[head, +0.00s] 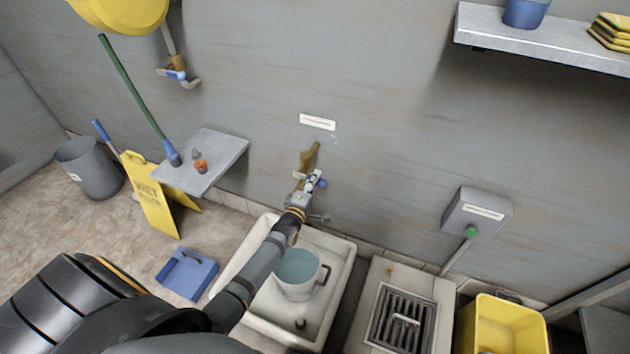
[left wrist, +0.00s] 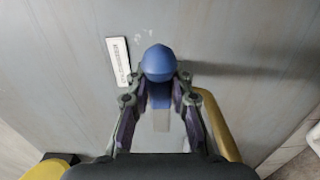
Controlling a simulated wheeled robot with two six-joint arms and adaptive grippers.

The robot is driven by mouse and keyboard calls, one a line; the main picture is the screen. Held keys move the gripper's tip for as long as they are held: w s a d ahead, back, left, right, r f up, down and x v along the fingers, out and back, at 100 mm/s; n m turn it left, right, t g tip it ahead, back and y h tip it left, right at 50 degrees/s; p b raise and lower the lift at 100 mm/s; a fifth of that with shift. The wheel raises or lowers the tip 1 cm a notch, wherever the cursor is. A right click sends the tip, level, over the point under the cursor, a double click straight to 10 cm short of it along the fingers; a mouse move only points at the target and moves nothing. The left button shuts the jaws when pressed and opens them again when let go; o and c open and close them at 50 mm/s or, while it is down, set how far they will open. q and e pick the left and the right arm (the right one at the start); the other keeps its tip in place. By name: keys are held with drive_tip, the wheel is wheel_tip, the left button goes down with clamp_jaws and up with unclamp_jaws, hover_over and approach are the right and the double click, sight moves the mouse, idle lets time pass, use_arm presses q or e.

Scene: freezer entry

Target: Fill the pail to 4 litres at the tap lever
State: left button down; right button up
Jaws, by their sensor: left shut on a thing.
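The white pail (head: 297,290) stands in the white sink (head: 338,275) and holds blue-tinted water; I cannot read a litre mark on it. The brass tap (head: 309,157) is on the wall behind the sink. My left gripper (head: 312,183) is at the tap, above and behind the pail. In the left wrist view the gripper (left wrist: 160,100) is shut on the tap lever, whose blue rounded end (left wrist: 159,62) shows between the fingers. The brass pipe (left wrist: 222,130) passes beside the right finger. My forearm hides part of the sink. My right gripper is out of view.
A floor grate (head: 403,320) and a yellow bucket (head: 510,325) stand right of the sink. A grey button box (head: 477,212) is on the wall. A small shelf (head: 215,155), a yellow wet-floor sign (head: 150,200) and a blue dustpan (head: 187,273) are to the left.

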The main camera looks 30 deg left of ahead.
use_arm(q)
drive_tip(key=shift+f, duration=0.15)
drive_tip(key=c, duration=1.2)
unclamp_jaws()
drive_tip(key=shift+o, duration=0.2)
drive_tip(key=s, duration=1.2)
drive_tip(key=shift+d, duration=0.35)
